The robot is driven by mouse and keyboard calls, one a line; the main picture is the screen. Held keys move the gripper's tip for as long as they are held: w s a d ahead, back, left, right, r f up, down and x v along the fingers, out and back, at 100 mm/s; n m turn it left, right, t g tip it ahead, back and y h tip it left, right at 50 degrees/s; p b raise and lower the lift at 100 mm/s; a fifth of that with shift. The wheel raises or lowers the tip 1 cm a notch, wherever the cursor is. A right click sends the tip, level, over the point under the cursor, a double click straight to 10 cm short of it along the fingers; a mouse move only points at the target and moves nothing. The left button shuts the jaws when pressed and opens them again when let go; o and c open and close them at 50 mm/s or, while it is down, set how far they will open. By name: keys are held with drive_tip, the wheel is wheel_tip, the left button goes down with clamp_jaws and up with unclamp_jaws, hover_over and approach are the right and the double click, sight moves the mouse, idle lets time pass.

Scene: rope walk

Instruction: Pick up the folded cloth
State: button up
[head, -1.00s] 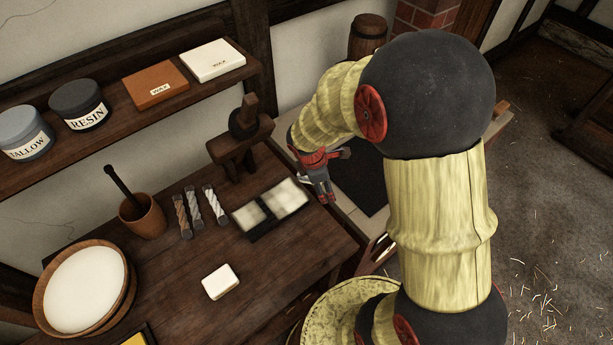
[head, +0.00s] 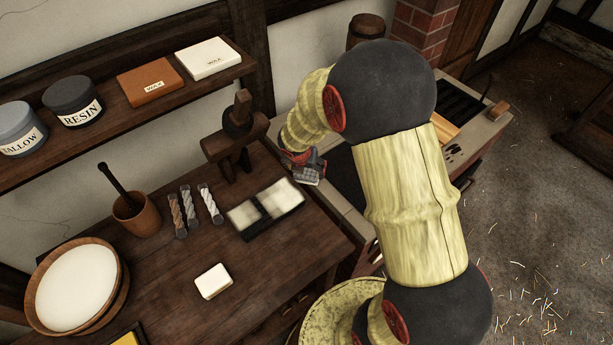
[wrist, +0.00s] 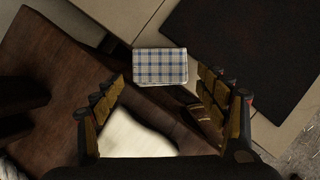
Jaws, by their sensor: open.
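The folded cloth (wrist: 160,66), a small blue and white checked rectangle, shows in the wrist view just beyond and between my fingertips. It seems to lie by the border of the dark wooden bench and the pale stone-topped counter; which one bears it I cannot tell. My gripper (wrist: 160,88) is open, with one finger on either side of the view and nothing held. In the head view my gripper (head: 306,170) hangs above the far right corner of the bench, and I cannot make out the cloth there.
A small wooden stand (head: 236,150) is close left of my gripper. A shelf (head: 150,105) runs behind.

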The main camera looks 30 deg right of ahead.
sight(306, 173)
drive_tip(key=b+x, duration=0.2)
drive_tip(key=x, duration=0.3)
drive_tip(key=shift+r, duration=0.1)
drive_tip(key=shift+c, duration=0.4)
drive_tip(key=c, duration=0.7)
drive_tip(key=shift+c, duration=0.6)
